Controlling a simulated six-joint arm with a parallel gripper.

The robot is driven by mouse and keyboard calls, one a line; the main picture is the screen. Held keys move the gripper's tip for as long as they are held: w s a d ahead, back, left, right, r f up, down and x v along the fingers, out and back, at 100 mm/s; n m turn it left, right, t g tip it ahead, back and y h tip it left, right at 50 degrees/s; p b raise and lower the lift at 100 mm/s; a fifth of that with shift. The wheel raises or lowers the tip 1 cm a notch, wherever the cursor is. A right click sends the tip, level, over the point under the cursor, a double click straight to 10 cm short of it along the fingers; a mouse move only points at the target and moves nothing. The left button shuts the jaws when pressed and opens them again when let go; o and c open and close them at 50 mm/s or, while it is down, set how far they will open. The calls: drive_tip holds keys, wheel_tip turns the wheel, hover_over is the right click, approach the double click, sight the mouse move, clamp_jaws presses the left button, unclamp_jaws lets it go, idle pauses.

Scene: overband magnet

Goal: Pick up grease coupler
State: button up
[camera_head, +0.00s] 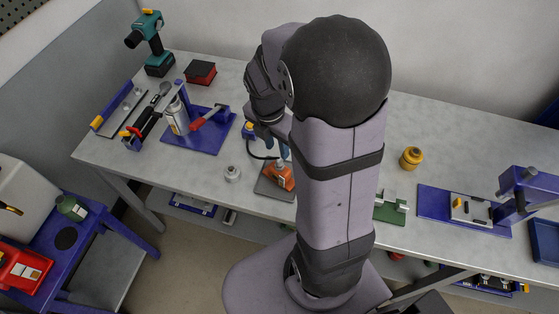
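I cannot tell for sure which piece is the grease coupler. A small pale grey round fitting (232,174) stands alone near the front edge of the bench, left of my arm. An orange tool (279,176) with a black hose lies on a grey plate (268,190) beside my arm, partly covered by it. My gripper (272,130) is at the end of the dark wrist, above the bench behind the orange tool. Its fingers are mostly hidden by the arm, so its opening and whether it holds anything do not show.
A green drill (152,43) and a red-black box (201,73) stand behind. A yellow-brown knob (411,157) and a blue fixture (466,209) are at right.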

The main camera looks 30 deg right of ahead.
sight(279, 159)
drive_tip(key=shift+s+f+p, duration=0.1)
drive_tip(key=shift+f+p, duration=0.2)
drive_tip(key=shift+f, duration=0.4)
drive_tip(key=shift+d+f, duration=0.15)
drive_tip(key=shift+f, duration=0.8)
drive_tip(key=shift+d+f, duration=0.15)
drive_tip(key=shift+f, duration=0.75)
drive_tip(key=shift+c, duration=0.7)
clamp_jaws()
